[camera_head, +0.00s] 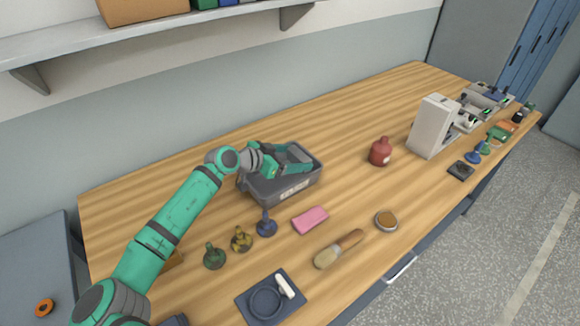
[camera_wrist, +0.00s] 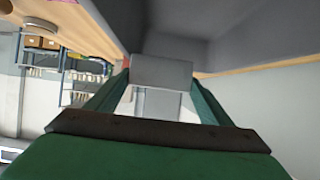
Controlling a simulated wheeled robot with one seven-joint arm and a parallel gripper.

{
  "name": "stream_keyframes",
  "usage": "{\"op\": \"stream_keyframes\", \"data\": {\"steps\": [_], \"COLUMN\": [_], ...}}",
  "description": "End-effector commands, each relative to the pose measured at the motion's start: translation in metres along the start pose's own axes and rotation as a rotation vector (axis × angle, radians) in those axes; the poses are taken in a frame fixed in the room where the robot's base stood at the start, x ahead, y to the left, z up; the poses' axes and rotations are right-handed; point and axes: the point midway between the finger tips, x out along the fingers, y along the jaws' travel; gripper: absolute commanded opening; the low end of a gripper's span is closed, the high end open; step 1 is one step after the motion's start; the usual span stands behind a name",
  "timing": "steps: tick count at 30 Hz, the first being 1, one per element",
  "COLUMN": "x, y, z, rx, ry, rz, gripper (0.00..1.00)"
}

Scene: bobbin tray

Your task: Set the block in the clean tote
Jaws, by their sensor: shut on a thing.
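A grey block (camera_wrist: 162,72) shows between the fingertips of my gripper (camera_wrist: 160,78) in the wrist view. My gripper is shut on it. In the head view my gripper (camera_head: 297,160) reaches from the left, low over the opening of a dark grey tote (camera_head: 262,190). The tote has a pale label on its front, too small to read. The block cannot be made out clearly in the head view. A grey wall, probably the tote's, fills the top of the wrist view. I cannot tell whether the block touches the tote.
A brush (camera_head: 338,249), a round dish (camera_head: 386,220) and a dark tray (camera_head: 248,307) lie nearer. A red bottle (camera_head: 381,152) stands right. The table behind the tote is clear.

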Motion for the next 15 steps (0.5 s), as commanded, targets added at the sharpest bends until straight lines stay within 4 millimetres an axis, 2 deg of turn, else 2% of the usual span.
{"op": "stream_keyframes", "data": {"steps": [4, 11, 15], "x": [0.011, 0.020, 0.028], "y": [-0.017, -0.027, -0.029], "z": [0.015, 0.025, 0.041], "rx": [-0.003, -0.002, -0.002], "ry": [0.001, 0.001, 0.000], "rz": [-0.004, -0.003, -0.002], "gripper": [0.38, 0.38, 0.38]}}
